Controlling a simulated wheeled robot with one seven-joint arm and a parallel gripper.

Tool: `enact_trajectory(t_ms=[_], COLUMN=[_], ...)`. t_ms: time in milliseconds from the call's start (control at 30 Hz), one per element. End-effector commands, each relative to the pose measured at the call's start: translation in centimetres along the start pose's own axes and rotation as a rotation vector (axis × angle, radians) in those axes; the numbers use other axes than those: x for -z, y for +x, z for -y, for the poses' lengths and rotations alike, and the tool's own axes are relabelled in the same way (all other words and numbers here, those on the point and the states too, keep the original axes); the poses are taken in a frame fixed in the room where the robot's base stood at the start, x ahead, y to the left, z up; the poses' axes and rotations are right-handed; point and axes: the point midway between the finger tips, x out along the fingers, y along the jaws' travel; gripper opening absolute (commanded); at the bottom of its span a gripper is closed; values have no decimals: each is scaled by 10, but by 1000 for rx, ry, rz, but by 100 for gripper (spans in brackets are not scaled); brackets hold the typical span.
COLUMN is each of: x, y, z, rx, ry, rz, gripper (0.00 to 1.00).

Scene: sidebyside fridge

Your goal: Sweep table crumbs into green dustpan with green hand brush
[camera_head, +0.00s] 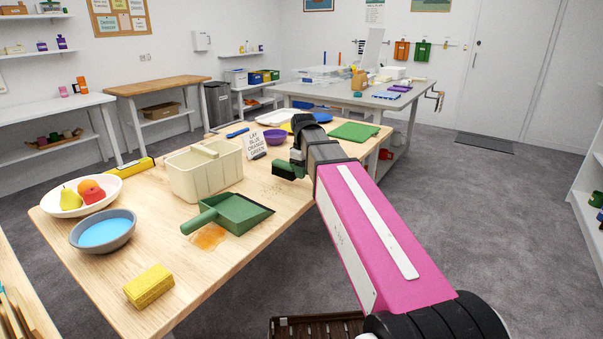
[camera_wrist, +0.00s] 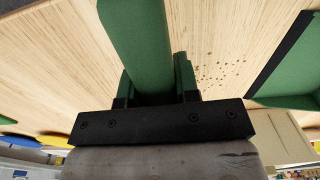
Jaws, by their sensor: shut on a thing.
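My gripper (camera_head: 298,158) is shut on the green hand brush (camera_head: 284,172) over the table's right side. In the wrist view the brush (camera_wrist: 140,45) sits between both fingers. A scatter of small brown crumbs (camera_wrist: 218,70) lies on the wood beside the brush, between it and the green dustpan (camera_wrist: 292,75). I cannot tell whether the bristles touch the table.
A cream bin (camera_head: 192,178) stands behind the dustpan. An orange spill (camera_head: 208,238) lies by the dustpan, and a yellow sponge (camera_head: 149,286) lies at the front. A blue-filled bowl (camera_head: 101,232), a fruit dish (camera_head: 60,207), a purple bowl (camera_head: 275,137) and a sign (camera_head: 254,145) also stand on the wooden table.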

Motion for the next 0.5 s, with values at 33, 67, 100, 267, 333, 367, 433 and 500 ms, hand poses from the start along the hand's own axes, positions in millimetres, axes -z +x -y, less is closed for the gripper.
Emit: enact_trajectory(t_ms=[33, 67, 100, 267, 333, 367, 433, 500], x=[0, 0, 0, 0, 0, 0, 0, 0], y=[0, 1, 1, 5, 7, 8, 9, 11], z=[0, 0, 0, 0, 0, 0, 0, 0], rx=[0, 0, 0, 0, 0, 0, 0, 0], ry=[0, 0, 0, 0, 0, 0, 0, 0], rz=[0, 0, 0, 0, 0, 0, 0, 0], gripper=[1, 1, 1, 1, 1, 1, 1, 1])
